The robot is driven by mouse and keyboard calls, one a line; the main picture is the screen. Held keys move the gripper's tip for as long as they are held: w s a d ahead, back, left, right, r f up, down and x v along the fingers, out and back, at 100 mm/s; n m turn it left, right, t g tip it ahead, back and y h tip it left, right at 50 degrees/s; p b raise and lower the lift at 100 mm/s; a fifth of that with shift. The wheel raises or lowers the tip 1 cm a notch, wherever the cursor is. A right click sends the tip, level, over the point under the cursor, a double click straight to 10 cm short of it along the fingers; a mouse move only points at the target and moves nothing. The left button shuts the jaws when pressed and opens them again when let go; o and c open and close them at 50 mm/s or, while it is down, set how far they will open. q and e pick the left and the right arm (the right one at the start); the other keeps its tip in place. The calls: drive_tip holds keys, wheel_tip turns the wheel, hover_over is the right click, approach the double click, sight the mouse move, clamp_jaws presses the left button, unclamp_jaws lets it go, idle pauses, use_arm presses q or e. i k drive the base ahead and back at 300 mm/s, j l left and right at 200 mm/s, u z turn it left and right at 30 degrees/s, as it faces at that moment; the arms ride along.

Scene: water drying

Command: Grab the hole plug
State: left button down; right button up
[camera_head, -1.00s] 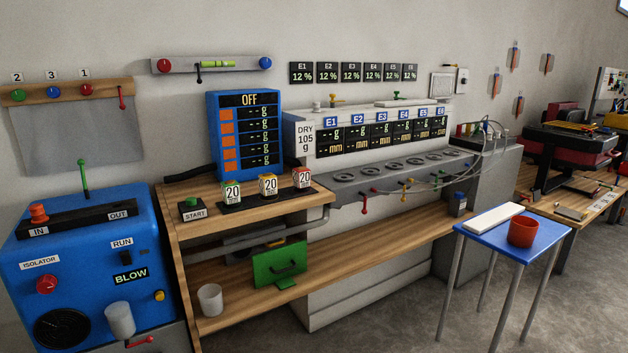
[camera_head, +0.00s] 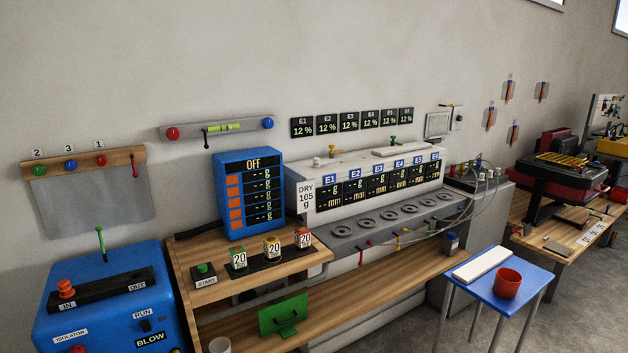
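Neither gripper is in view. No part is labelled as a hole plug, and I cannot tell for sure which thing it is. A red-orange knob-like piece (camera_head: 66,288) stands upright at the IN end of a black block (camera_head: 100,289) on the blue machine (camera_head: 105,318) at the lower left; the OUT end shows no such piece. The row of round dark openings (camera_head: 388,218) on the grey bench unit (camera_head: 345,232) shows no coloured plug in it. A white upright cap (camera_head: 317,161) and small coloured valves (camera_head: 393,141) sit on the unit's top.
A wooden bench (camera_head: 385,290) runs along the wall with a blue display box (camera_head: 248,195) and several small labelled bottles. A blue table (camera_head: 478,292) at the right bears a red cup (camera_head: 507,284) and a white slab (camera_head: 482,263). Thin hoses hang at the right of the unit. Floor shows at the lower right.

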sight(316, 160)
drive_tip(key=i+l+u, duration=0.25)
drive_tip(key=i+l, duration=0.9)
